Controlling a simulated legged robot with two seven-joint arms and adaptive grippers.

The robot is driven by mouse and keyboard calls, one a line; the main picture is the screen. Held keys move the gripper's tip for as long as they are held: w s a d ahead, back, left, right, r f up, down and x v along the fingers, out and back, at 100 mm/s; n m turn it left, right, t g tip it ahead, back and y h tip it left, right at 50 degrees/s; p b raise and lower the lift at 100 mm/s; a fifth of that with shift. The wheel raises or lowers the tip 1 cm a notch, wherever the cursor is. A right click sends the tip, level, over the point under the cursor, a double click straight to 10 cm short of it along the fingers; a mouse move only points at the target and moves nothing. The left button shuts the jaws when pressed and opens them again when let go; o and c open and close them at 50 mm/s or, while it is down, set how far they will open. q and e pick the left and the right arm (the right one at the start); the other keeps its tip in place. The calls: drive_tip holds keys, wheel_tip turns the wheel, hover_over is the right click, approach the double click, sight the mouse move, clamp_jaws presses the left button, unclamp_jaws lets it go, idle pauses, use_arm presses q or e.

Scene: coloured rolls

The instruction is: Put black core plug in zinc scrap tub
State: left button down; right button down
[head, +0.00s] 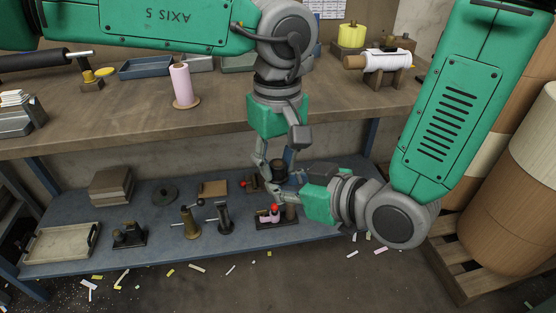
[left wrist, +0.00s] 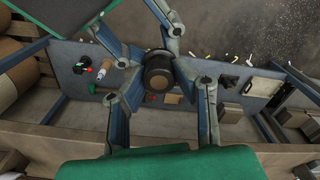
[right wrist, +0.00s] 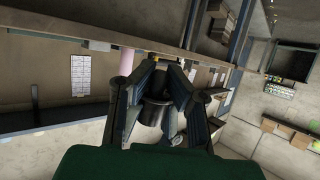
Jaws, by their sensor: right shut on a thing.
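The black core plug (head: 279,168) is a short dark cylinder held above the lower shelf; its round brown-centred end shows in the left wrist view (left wrist: 159,77). My right gripper (head: 283,186) is shut on it, and the plug also sits between the blue finger pads in the right wrist view (right wrist: 152,108). My left gripper (head: 268,163) points down from above, open, with its fingers spread either side of the plug. Whether they touch it I cannot tell. A grey metal tub (head: 14,123) at the bench's left end may be the zinc scrap tub.
The bench (head: 120,110) carries a pink roll (head: 181,85), a blue tray (head: 146,68) and a white roll on a stand (head: 385,61). The lower shelf (head: 150,205) holds several small tools and a beige tray (head: 61,244). Large rolls (head: 490,190) stand at right.

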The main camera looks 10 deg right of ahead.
drive_tip(key=c, duration=1.5)
unclamp_jaws()
drive_tip(key=shift+s+a, duration=0.15)
drive_tip(key=shift+a, duration=0.1)
drive_tip(key=shift+d, duration=0.1)
drive_tip(key=w+d+f+m+t+h, duration=0.1)
drive_tip(key=w+d+f+m+h, duration=0.1)
drive_tip(key=d+f+m+h, duration=0.2)
drive_tip(key=w+d+f+m+t+h, duration=0.2)
drive_tip(key=d+f+m+h, duration=0.1)
drive_tip(key=d, duration=0.8)
drive_tip(key=shift+w+d+f+m+h, duration=0.25)
drive_tip(key=shift+f+m+h, duration=0.1)
drive_tip(key=shift+m+h, duration=0.35)
